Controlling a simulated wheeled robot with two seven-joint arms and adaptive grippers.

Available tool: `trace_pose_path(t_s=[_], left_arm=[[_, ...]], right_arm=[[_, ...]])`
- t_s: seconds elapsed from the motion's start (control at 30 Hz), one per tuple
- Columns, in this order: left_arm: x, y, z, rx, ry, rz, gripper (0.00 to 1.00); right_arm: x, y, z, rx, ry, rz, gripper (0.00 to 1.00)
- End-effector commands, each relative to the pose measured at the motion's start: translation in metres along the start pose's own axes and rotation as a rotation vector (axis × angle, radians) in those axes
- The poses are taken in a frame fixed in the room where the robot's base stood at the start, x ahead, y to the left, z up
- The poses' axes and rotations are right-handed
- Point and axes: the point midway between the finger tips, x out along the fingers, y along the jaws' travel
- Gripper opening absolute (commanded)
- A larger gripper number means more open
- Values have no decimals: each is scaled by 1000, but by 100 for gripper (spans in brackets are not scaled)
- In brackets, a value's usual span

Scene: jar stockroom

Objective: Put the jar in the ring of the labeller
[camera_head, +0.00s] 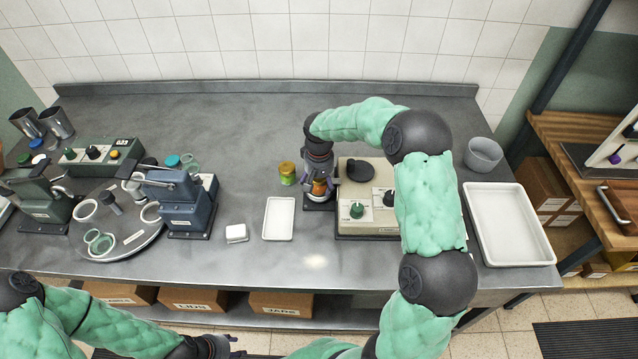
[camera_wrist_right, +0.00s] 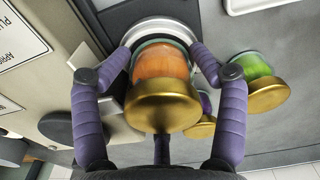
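The jar (camera_head: 319,187) has orange contents and a gold lid. In the right wrist view the jar (camera_wrist_right: 162,75) has its base inside the pale ring (camera_wrist_right: 160,27) of the labeller. My right gripper (camera_head: 318,180) is above the ring, with its purple fingers around the jar; in the wrist view the fingertips (camera_wrist_right: 163,52) close in on the jar's sides near its base. The third finger's tip is hidden behind the lid. The labeller (camera_head: 368,226) is a beige box with a green knob and black disc. My left gripper (camera_head: 222,346) is low at the bottom edge, partly cut off.
A green jar (camera_head: 287,173) with a gold lid stands left of the labeller; a purple jar (camera_wrist_right: 205,118) shows beside it in the wrist view. A white tray (camera_head: 279,219) and a small white box (camera_head: 236,233) lie further left. A blue press (camera_head: 183,205) and large white tray (camera_head: 507,225) flank these.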

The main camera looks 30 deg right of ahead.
Motion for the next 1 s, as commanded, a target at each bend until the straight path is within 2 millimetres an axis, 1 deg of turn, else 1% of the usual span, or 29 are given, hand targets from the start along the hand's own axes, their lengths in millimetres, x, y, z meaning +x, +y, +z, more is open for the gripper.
trace_pose_path(t_s=[0.03, 0.57, 0.67, 0.77, 0.87, 1.0], left_arm=[[1, 0, 0, 0, 0, 0, 40], [1, 0, 0, 0, 0, 0, 40], [-1, 0, 0, 0, 0, 0, 40], [-7, 3, 0, 0, 0, 0, 40], [-10, 4, 0, 0, 0, 0, 40], [-17, 6, 1, 0, 0, 0, 40]], right_arm=[[11, -2, 8, -5, -24, 1, 77], [7, -1, 7, -4, -22, 2, 77], [3, -1, 6, -3, -21, 2, 77], [-8, -1, 5, -3, -18, 2, 77], [-24, -1, 4, -3, -13, 1, 77], [-55, -1, 3, -2, -11, 1, 77]])
